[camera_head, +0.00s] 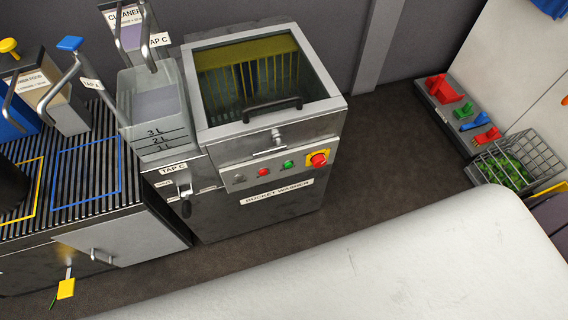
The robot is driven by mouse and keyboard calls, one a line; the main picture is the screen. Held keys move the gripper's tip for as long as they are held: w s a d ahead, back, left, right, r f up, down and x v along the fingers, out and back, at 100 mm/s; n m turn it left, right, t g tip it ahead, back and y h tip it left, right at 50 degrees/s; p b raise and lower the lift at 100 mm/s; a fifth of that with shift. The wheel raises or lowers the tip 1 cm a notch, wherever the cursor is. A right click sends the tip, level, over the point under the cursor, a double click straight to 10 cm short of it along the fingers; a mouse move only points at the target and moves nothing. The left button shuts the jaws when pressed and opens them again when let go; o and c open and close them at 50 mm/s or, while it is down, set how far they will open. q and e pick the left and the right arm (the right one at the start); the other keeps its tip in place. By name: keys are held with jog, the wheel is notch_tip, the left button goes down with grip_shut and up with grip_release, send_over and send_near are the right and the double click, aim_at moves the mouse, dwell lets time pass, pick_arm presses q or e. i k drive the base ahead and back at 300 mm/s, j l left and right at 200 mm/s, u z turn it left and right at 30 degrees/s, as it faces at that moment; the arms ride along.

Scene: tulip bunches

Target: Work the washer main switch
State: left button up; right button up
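The washer (274,201) is a dark metal cabinet in the middle of the head view, labelled as a washer on its front. Its main switch appears to be the red rotary knob on a yellow plate (318,159), at the right end of the control panel. The knob's setting is too small to read. A green button (288,165), a red button (263,172) and a grey one (239,179) sit left of it. The glazed lid (262,76) with a black handle (273,105) looks closed. Neither of my grippers is in view.
A clear measuring tank (153,110) with a tap lever (185,192) stands left of the washer. A ribbed drain counter (99,190) lies farther left. Dark floor (400,150) right of the washer is clear.

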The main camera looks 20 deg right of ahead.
aim_at(318, 161)
jog(key=z, duration=0.95)
